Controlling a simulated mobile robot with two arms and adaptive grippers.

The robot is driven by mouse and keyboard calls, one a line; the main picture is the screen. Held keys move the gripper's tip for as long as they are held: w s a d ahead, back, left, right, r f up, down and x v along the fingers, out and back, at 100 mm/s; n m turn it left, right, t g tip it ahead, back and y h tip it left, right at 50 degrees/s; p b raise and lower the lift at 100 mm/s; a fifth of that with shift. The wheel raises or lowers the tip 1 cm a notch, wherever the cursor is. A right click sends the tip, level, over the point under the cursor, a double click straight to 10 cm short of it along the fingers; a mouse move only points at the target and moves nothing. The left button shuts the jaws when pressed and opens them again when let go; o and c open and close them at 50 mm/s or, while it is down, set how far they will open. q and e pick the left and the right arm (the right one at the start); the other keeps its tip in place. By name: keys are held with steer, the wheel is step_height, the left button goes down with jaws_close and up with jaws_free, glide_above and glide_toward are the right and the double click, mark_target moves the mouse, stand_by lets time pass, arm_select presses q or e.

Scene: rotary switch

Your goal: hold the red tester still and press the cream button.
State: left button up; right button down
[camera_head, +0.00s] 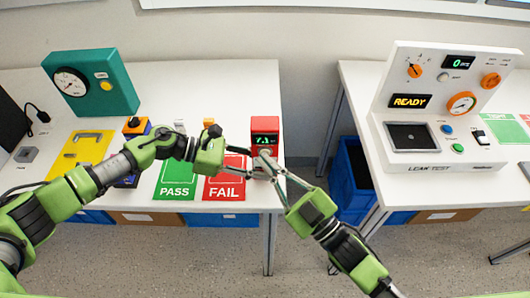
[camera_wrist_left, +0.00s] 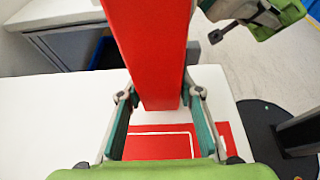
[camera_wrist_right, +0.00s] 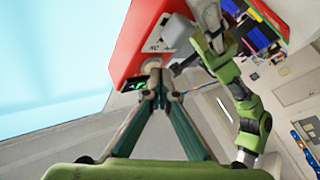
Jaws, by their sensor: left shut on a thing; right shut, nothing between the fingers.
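The red tester (camera_head: 265,124) stands upright at the right end of the left table, its small display lit green. My left gripper (camera_head: 250,165) is shut on it from the left; in the left wrist view the fingers (camera_wrist_left: 160,97) lie on both sides of the red body (camera_wrist_left: 147,45). My right gripper (camera_head: 267,158) is shut and empty, its tips at the tester's front below the display. In the right wrist view the closed tips (camera_wrist_right: 160,75) are at the round cream button (camera_wrist_right: 152,64), partly covering it. I cannot tell whether the button is pushed in.
A green PASS mat (camera_head: 175,180) and a red FAIL mat (camera_head: 224,188) lie left of the tester. A teal gauge box (camera_head: 105,88) stands behind a yellow plate (camera_head: 78,152). A leak test station (camera_head: 440,105) is on the right table, across a gap with a blue bin (camera_head: 352,175).

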arm_select(q)
steer(key=shift+f, duration=0.15)
stand_by(0.3)
arm_select(e)
steer(key=shift+s, duration=0.8)
steer(key=shift+s, duration=0.1)
steer(key=s, duration=0.4)
steer(key=shift+s, duration=0.35)
arm_select(q)
steer(key=o, duration=1.2)
steer(key=shift+a, duration=0.1)
